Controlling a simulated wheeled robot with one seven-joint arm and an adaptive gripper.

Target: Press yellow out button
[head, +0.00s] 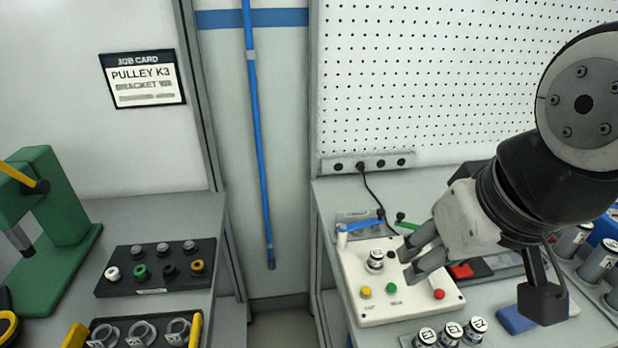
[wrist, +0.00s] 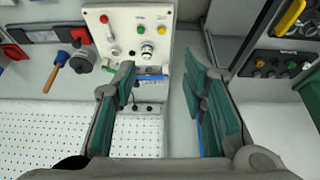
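The yellow button (head: 366,292) sits at the left of the front row on a cream control panel (head: 405,312). In the wrist view the yellow button (wrist: 162,29) is near the top, beyond the fingers, beside the green one (wrist: 140,29). My gripper (head: 405,265) is open and empty above the panel's right half, right of the yellow button and apart from it. Its two fingers stand wide apart in the wrist view (wrist: 160,72). Whether a finger touches the panel is unclear.
Several labelled cylinders (head: 451,333) stand in front of the panel. A blue-handled tool (head: 362,227) lies behind it. A gap separates this bench from the left one.

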